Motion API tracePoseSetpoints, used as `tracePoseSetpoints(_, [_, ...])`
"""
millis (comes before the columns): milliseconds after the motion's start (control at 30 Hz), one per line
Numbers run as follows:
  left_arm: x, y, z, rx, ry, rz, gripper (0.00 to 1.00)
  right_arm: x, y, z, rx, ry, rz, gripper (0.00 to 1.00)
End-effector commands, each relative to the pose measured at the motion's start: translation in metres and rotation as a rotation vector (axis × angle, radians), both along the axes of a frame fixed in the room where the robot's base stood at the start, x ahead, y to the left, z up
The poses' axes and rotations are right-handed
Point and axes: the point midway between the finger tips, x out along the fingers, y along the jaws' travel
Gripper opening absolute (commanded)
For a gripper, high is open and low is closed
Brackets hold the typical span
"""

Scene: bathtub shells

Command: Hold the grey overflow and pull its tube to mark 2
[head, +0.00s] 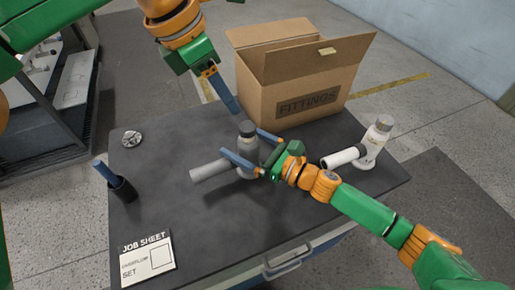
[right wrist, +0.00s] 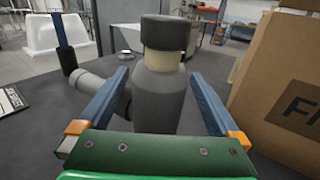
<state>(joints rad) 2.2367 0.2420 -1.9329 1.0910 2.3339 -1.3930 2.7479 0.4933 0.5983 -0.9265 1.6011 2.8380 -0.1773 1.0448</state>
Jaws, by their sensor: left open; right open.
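The grey overflow (head: 247,150) stands upright on the dark table, with a dark cap on top. Its light grey tube (head: 212,170) points left and lies low. In the right wrist view the grey overflow body (right wrist: 158,98) stands between my fingers and the tube (right wrist: 92,85) goes off left. My right gripper (head: 247,147) is open, its blue fingers on either side of the overflow. My left gripper (head: 226,92) is above the table behind the overflow, open by its jaws, though its fingers overlap in the head view. No mark on the tube is readable.
A white overflow (head: 372,145) with its tube stands at right. A cardboard FITTINGS box (head: 310,98) is behind. A job sheet (head: 147,257) lies front left, near a dark cup (head: 122,189) holding a blue item. A small round metal part (head: 132,138) lies at the left.

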Motion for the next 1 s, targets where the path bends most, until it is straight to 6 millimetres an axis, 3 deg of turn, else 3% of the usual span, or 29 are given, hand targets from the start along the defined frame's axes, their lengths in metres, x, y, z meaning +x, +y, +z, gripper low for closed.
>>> tracePoseSetpoints(133, [0.0, 0.0, 0.0, 0.0, 0.0, 0.0, 0.5, 0.008, 0.011, 0.0, 0.0, -0.002, 0.002, 0.99])
tracePoseSetpoints(367, [0.0, 0.0, 0.0, 0.0, 0.0, 0.0, 0.5, 0.009, 0.012, 0.0, -0.001, -0.002, 0.002, 0.99])
tracePoseSetpoints(733, [0.0, 0.0, 0.0, 0.0, 0.0, 0.0, 0.5, 0.008, 0.012, 0.0, 0.0, -0.002, 0.002, 0.02])
tracePoseSetpoints(833, [-0.001, -0.003, -0.004, -0.013, 0.01, -0.014, 0.74, 0.008, 0.012, 0.0, 0.0, -0.002, 0.002, 0.0])
tracePoseSetpoints(1000, [-0.022, -0.042, -0.049, -0.237, 0.107, -0.2, 0.77, 0.008, 0.012, 0.0, 0.0, -0.002, 0.002, 0.0])
